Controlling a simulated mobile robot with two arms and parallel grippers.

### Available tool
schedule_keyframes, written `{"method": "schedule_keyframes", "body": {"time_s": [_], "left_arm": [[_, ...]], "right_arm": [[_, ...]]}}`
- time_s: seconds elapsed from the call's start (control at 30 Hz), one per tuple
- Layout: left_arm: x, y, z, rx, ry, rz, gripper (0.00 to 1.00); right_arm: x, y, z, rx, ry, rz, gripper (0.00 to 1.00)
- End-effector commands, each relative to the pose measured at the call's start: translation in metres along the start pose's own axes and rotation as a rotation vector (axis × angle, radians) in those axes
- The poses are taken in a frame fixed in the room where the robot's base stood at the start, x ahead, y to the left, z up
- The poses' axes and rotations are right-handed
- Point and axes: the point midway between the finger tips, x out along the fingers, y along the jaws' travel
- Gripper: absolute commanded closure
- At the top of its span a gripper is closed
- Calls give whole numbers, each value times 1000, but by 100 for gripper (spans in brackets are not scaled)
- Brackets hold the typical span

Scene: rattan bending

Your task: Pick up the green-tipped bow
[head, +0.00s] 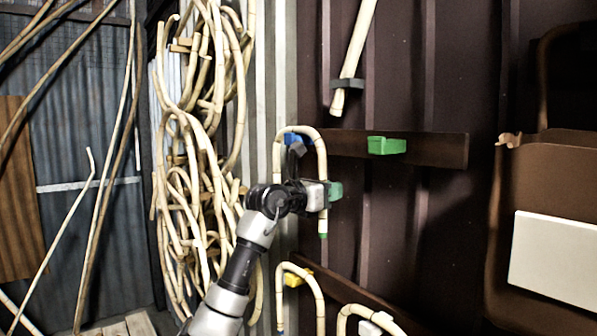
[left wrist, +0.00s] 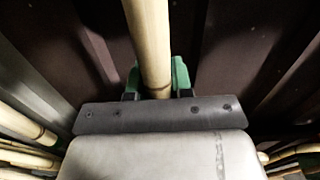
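The green-tipped bow (head: 308,131) is a bent pale rattan piece, shaped like an upside-down U. It hangs over a blue peg (head: 292,139) on the dark wall, and its green tip (head: 323,236) shows at the lower end of its right leg. My left gripper (head: 332,191) is at that right leg, above the green tip. In the left wrist view its green-padded fingers lie close against both sides of the rattan (left wrist: 152,45), shut on it. The finger contact is partly hidden by the gripper body. My right gripper is not in view.
An empty-looking green peg (head: 387,146) is on the board to the right. Below hang another bow (head: 301,269) on a yellow peg and one (head: 357,312) at a white peg. Tangled rattan (head: 200,150) hangs at left, and a brown chair-like piece (head: 545,185) stands at right.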

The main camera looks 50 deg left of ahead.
Motion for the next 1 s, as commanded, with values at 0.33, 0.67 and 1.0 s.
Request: {"method": "schedule_keyframes", "body": {"time_s": [0.33,0.67,1.0], "left_arm": [[0,0,0,0,0,0,100],[0,0,17,1,-5,0,100],[-1,-2,66,-1,-5,0,100]], "right_arm": [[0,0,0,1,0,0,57],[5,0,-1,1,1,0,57],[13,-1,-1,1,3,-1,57]]}}
